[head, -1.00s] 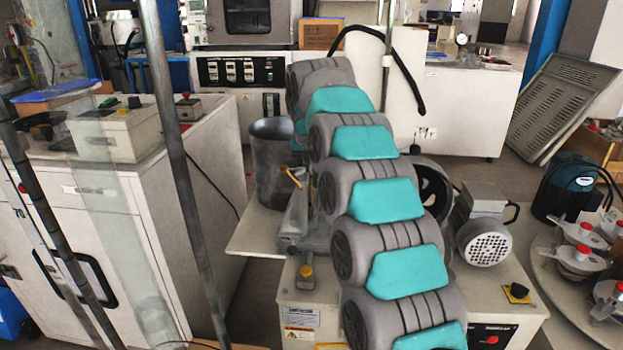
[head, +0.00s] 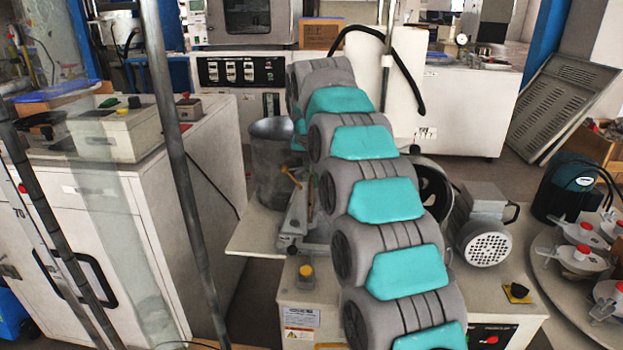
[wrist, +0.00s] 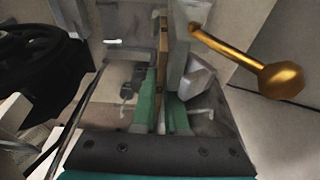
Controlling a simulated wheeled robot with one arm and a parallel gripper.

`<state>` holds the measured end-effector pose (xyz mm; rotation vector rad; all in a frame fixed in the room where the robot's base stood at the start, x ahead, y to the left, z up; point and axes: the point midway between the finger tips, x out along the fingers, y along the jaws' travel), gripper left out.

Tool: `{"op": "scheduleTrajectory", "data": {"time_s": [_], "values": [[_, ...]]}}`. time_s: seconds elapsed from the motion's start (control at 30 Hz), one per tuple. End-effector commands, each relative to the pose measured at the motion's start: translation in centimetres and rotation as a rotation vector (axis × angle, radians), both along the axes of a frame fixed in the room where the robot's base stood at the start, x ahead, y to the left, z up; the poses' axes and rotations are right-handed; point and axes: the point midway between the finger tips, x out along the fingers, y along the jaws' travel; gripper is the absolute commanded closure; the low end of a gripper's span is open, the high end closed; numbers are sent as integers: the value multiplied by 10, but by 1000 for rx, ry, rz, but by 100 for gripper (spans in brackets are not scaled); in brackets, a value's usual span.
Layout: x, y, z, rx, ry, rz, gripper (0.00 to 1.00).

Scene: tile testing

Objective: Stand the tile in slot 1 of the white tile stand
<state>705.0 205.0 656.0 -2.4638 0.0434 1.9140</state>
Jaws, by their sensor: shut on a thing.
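In the wrist view my gripper (wrist: 161,98) reaches up from the bottom edge, with a green finger on each side. It is shut on a thin tan-brown piece, seen edge-on, which I take to be the tile (wrist: 163,48). The piece stands upright in the picture, close beside a grey metal part (wrist: 183,55) of a machine; I cannot tell whether they touch. In the head view my own arm hides the gripper and most of what it holds. I cannot make out the white tile stand or its slot 1 in either view.
A metal bucket (head: 268,165) stands behind the machine. A motor (head: 487,240) and a round table (head: 552,268) are at the right.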

Motion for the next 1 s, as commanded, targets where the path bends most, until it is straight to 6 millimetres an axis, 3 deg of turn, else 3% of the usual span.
{"op": "scheduleTrajectory", "data": {"time_s": [1.0], "values": [[0,0,48,0,-2,0,100]]}}
